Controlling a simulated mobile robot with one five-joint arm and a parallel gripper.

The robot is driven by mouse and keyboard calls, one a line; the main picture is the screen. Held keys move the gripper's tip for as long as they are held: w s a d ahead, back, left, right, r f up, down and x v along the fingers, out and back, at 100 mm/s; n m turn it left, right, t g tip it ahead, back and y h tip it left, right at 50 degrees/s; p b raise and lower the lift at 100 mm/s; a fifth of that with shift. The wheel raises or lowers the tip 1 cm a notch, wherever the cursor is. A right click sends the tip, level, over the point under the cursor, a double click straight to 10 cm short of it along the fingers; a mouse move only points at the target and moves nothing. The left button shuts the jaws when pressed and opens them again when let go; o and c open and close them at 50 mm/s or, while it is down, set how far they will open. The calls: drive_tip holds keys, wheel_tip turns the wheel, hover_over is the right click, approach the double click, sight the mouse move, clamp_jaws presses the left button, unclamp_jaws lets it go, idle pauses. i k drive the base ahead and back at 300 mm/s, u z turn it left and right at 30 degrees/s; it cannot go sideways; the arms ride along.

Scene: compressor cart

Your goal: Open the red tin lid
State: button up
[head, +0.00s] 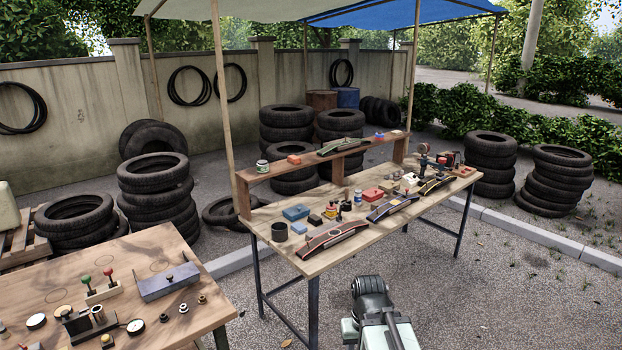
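A red tin with a lid (372,195) sits on the long wooden table (345,239), right of centre. Its lid looks shut, but it is small in this view. My gripper (370,285) seems to be the dark ribbed end of my arm at the bottom centre, in front of the table and well apart from the tin. Its fingertips do not show clearly.
Around the red tin stand a blue box (296,213), a white-capped bottle (357,196), a dark curved rack (393,207) and a red curved rack (332,237). A raised shelf (325,158) runs behind. A second workbench (60,273) stands at left. Gravel is clear at right.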

sight(371, 193)
drive_tip(key=i, duration=1.45)
drive_tip(key=z, duration=1.05)
drive_tip(key=i, duration=2.05)
drive_tip(key=u, duration=3.35)
